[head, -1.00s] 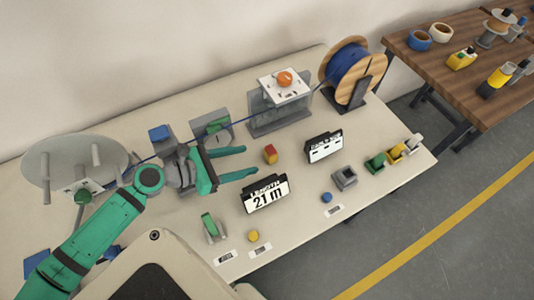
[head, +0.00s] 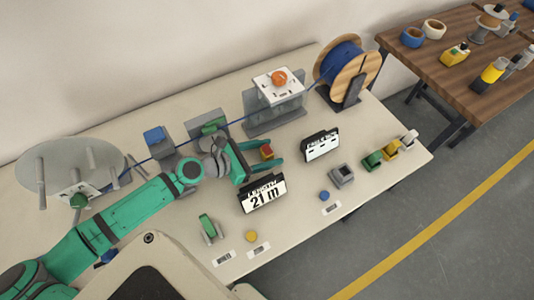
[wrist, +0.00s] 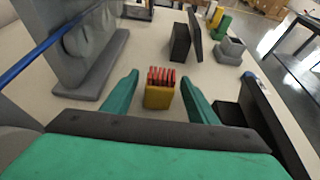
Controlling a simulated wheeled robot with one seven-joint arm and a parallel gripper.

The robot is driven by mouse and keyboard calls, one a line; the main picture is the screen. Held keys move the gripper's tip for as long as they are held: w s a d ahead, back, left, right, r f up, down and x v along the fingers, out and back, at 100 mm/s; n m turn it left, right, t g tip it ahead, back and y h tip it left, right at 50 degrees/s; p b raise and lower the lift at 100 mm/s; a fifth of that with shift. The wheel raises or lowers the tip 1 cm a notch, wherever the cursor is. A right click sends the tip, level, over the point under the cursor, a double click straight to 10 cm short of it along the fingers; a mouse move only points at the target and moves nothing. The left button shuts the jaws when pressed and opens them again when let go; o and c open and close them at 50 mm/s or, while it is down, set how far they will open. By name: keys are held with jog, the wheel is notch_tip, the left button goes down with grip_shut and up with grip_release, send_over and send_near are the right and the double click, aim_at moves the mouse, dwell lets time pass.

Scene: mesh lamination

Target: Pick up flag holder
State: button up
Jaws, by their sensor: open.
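The flag holder is a small yellow block with several red flags in its top. In the wrist view the flag holder (wrist: 158,98) stands upright on the table, between my two green fingers. In the head view the flag holder (head: 267,153) shows between the fingers, partly hidden by them. My gripper (head: 281,152) is open around it, with a gap showing on each side in the wrist view (wrist: 160,79). I cannot tell exactly how high the fingers are above the table.
A black "21 m" display (head: 263,194) stands close to the near finger. A second display (head: 321,145) is to the right. A grey stand (head: 275,117) and a blue cable (head: 233,123) lie behind. A grey square holder (head: 341,175) stands to the right.

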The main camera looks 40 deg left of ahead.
jog(key=shift+w, duration=0.1)
jog(key=c, duration=1.1)
